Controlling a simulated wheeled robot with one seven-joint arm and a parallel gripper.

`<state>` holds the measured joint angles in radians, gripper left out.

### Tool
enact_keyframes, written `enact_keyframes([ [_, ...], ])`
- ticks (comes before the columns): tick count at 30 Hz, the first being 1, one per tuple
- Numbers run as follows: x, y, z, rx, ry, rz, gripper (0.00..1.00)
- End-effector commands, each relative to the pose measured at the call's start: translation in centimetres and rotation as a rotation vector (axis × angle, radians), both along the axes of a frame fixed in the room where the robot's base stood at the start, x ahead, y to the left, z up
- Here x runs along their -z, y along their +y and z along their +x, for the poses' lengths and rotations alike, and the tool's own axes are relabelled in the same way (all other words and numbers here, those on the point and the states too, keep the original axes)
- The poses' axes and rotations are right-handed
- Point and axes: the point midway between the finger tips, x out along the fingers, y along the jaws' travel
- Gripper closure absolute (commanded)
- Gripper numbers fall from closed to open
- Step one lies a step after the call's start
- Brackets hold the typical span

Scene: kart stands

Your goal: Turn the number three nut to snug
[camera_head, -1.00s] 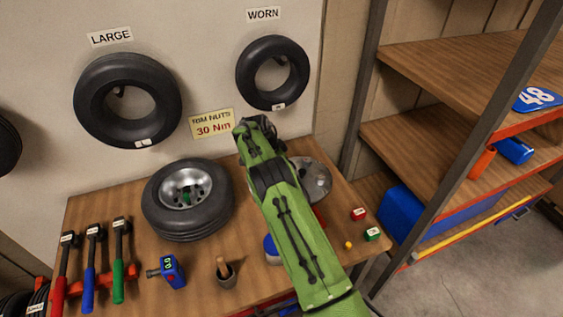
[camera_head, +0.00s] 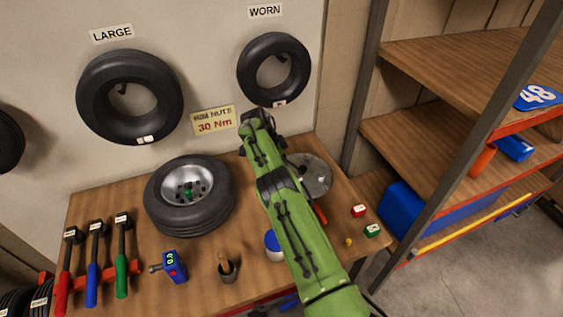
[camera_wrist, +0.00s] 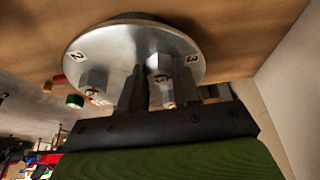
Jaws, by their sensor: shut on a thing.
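A round silver hub plate (camera_wrist: 120,38) fills the upper middle of the wrist view, marked 2 and 3. The number three nut (camera_wrist: 158,65), a silver hex piece, stands beside the 3 mark. My gripper (camera_wrist: 163,88) is shut on this nut, with a dark finger on either side. The number two nut (camera_wrist: 94,80) stands by the 2 mark, clear of the fingers. In the head view the hub plate (camera_head: 314,176) lies on the bench, partly behind my green arm, which hides my fingers and the held nut.
A mounted tyre (camera_head: 190,215) lies left of my arm. Small red (camera_head: 358,211) and green (camera_head: 373,230) blocks sit right. Shelving (camera_head: 450,140) bounds the right side.

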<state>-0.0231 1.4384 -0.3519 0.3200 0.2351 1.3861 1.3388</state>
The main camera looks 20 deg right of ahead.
Motion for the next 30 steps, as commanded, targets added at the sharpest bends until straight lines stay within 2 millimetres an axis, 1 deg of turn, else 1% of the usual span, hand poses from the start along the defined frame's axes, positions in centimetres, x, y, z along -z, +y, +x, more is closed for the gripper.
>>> enact_keyframes([
  [2, 0.0, 0.1, 0.0, -0.001, -0.001, 0.001, 0.99],
  [3, 0.0, 0.1, 0.0, -0.002, -0.001, 0.001, 0.62],
  [7, 0.0, 0.1, 0.0, -0.001, -0.001, 0.001, 0.43],
  [14, 0.0, 0.0, 0.0, -0.001, -0.001, 0.000, 0.43],
  [17, -0.6, 0.2, 0.1, -0.002, -0.001, 0.000, 0.43],
  [20, -2.3, 0.9, 0.1, -0.003, -0.004, -0.001, 0.43],
  [23, -5.1, 2.0, 0.1, -0.005, -0.003, 0.000, 0.43],
  [24, -6.4, 2.4, 0.1, -0.004, -0.002, 0.000, 0.43],
  [26, -8.1, 3.0, 0.1, -0.004, -0.002, -0.001, 0.43],
  [30, -10.3, 3.9, 0.1, -0.003, 0.000, 0.000, 0.43],
])
